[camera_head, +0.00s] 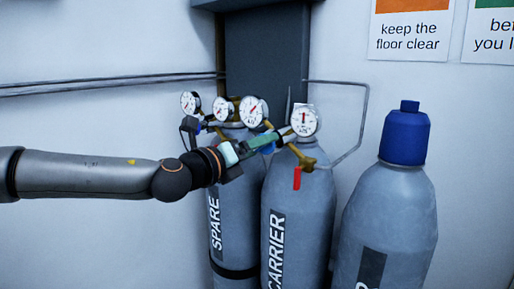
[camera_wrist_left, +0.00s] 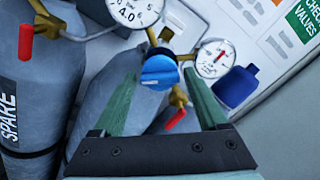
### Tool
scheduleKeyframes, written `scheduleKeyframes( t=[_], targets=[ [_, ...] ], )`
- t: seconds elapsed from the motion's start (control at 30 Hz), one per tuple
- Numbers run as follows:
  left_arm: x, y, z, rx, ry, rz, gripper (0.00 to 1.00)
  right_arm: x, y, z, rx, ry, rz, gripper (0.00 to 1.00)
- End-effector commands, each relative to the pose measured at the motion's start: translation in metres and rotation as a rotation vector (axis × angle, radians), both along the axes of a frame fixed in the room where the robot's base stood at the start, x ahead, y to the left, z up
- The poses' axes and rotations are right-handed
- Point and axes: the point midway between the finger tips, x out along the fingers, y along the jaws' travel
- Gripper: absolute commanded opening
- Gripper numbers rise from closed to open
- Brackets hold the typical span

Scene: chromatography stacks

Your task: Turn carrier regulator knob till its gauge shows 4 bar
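The carrier cylinder (camera_head: 293,205) is grey and labelled CARRIER. Two round white gauges, a left one (camera_head: 253,111) and a right one (camera_head: 304,120), sit at its top. In the left wrist view, the blue regulator knob (camera_wrist_left: 159,72) lies between my fingers, with the left gauge (camera_wrist_left: 135,8) partly cut off above it; "4.0" is readable on that dial. The right gauge (camera_wrist_left: 215,58) has a red needle. My right gripper is out of view.
The spare cylinder (camera_head: 228,225), with two gauges, stands left of the carrier. A blue-capped cylinder (camera_head: 385,225) stands to the right. A red-handled valve (camera_head: 297,178) hangs below the carrier regulator. Thin pipes (camera_head: 110,82) run along the wall.

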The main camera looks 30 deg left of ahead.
Motion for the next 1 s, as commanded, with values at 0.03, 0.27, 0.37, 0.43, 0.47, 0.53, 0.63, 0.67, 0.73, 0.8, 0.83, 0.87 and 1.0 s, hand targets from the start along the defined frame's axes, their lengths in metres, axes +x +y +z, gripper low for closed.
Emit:
scheduleKeyframes(
  t=[0.03, 0.27, 0.37, 0.43, 0.47, 0.53, 0.63, 0.67, 0.73, 0.8, 0.83, 0.87, 1.0],
  targets=[
    [0.000, 0.000, 0.000, -0.001, 0.000, 0.000, 0.82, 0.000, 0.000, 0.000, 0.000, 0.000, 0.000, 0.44],
    [0.000, 0.000, 0.000, -0.002, 0.000, 0.000, 0.90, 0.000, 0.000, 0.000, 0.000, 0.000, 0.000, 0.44],
    [0.000, 0.000, 0.000, -0.002, 0.000, 0.000, 0.90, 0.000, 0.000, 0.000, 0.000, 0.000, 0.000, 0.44],
    [-0.002, 0.000, 0.000, -0.002, -0.001, 0.001, 0.90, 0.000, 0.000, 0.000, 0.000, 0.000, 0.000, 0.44],
    [-0.003, 0.000, 0.000, -0.001, -0.001, 0.001, 0.90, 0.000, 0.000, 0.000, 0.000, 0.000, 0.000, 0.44],
    [-0.006, 0.001, 0.001, -0.002, -0.002, 0.000, 0.90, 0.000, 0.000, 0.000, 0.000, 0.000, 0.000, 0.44],
    [-0.013, 0.002, 0.002, -0.001, -0.004, 0.001, 0.90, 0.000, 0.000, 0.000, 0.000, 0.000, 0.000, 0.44],
    [-0.015, 0.002, 0.002, -0.001, -0.003, 0.001, 0.90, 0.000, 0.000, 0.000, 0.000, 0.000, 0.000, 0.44],
    [-0.021, 0.002, 0.002, -0.003, -0.004, 0.001, 0.90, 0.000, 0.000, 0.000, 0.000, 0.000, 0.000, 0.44],
    [-0.027, 0.001, 0.002, -0.003, -0.005, -0.001, 0.90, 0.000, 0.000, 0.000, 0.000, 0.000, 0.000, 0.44],
    [-0.029, 0.002, 0.001, -0.001, -0.004, 0.000, 0.90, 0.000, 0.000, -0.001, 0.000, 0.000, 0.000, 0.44],
    [-0.031, 0.002, 0.002, 0.000, -0.004, 0.000, 0.90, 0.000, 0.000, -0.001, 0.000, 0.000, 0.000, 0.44],
    [-0.042, 0.003, 0.002, 0.000, -0.004, 0.000, 0.90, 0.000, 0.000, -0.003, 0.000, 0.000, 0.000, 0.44]
  ],
)
